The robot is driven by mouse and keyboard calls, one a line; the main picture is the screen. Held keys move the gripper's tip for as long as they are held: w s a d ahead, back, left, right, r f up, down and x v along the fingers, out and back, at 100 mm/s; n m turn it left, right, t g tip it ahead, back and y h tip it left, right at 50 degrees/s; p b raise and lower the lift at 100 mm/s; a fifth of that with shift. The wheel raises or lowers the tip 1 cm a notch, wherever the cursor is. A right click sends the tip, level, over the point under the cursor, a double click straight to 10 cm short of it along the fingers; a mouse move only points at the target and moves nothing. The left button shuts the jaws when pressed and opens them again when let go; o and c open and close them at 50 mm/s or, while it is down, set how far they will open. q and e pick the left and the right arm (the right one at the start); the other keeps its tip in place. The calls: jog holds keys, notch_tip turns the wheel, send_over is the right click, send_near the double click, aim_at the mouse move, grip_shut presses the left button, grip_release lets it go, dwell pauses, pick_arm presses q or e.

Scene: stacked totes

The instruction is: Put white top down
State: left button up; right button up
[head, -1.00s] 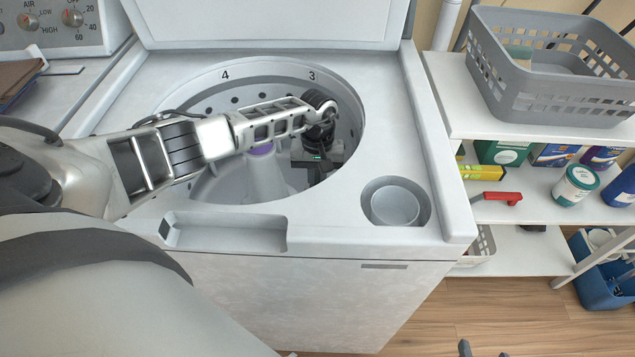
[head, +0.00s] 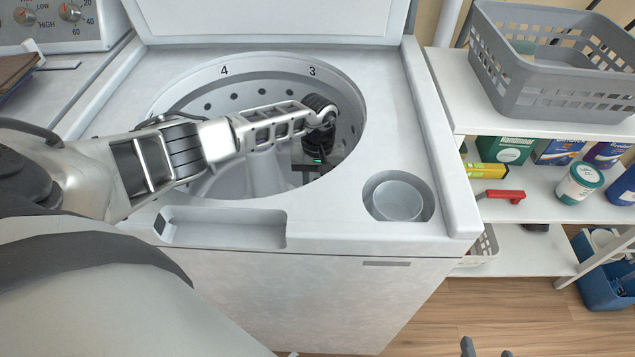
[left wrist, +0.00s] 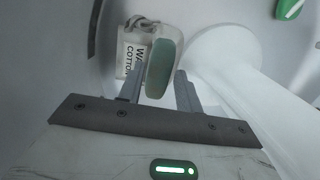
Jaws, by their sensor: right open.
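The white top-loading washer (head: 450,205) has its white lid (head: 270,22) raised upright behind the open drum. My left arm reaches across the washer top, and my left gripper (head: 318,160) is down inside the drum, mostly hidden in the head view. In the left wrist view its fingers (left wrist: 159,88) are apart, with a grey-green rounded object (left wrist: 161,68) between or just beyond them; I cannot tell whether they touch it. My right gripper (head: 487,350) shows only its open fingertips at the bottom edge, over the floor.
A white tag or pouch with lettering (left wrist: 133,55) and a green item (left wrist: 289,9) are inside the drum around the white agitator (left wrist: 225,60). A white shelf (head: 545,190) with a grey basket (head: 550,85) and several containers stands right of the washer.

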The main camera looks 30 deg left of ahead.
jog(key=shift+r, duration=0.1)
pick_arm(q)
jog(key=shift+r+p, duration=0.3)
jog(key=shift+p, duration=0.05)
notch_tip(320, 180, up, 13)
jog(key=w+p, duration=0.1)
jog(key=shift+w+a+f, duration=0.15)
jog(key=shift+a+f, duration=0.05)
jog(key=shift+a, duration=0.15)
pick_arm(e)
jog(key=shift+s+d+r, duration=0.1)
jog(key=shift+d+r, duration=0.1)
jog(key=shift+f, duration=0.15)
